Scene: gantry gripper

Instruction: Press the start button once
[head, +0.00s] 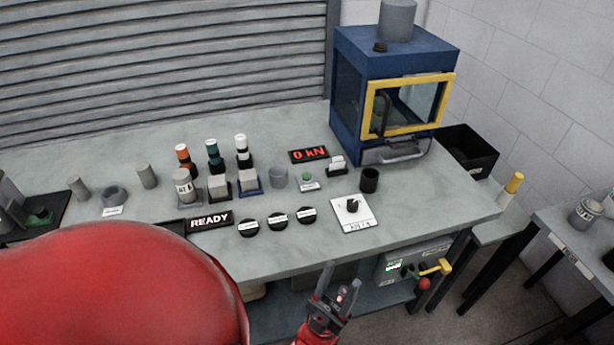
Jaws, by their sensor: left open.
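A small green button (307,177) sits on a base with a white label on the grey workbench (420,207), in front of the red "0 kN" display (309,155). The label is too small to read, so I cannot tell if this is the start button. My left gripper (340,277) is open and empty at the bottom centre, in front of the bench's front edge. It is well apart from the green button. My right gripper is not in view.
A blue machine (349,105) with a yellow-framed window stands at the back right. A yellow lever (436,268) sticks out below.

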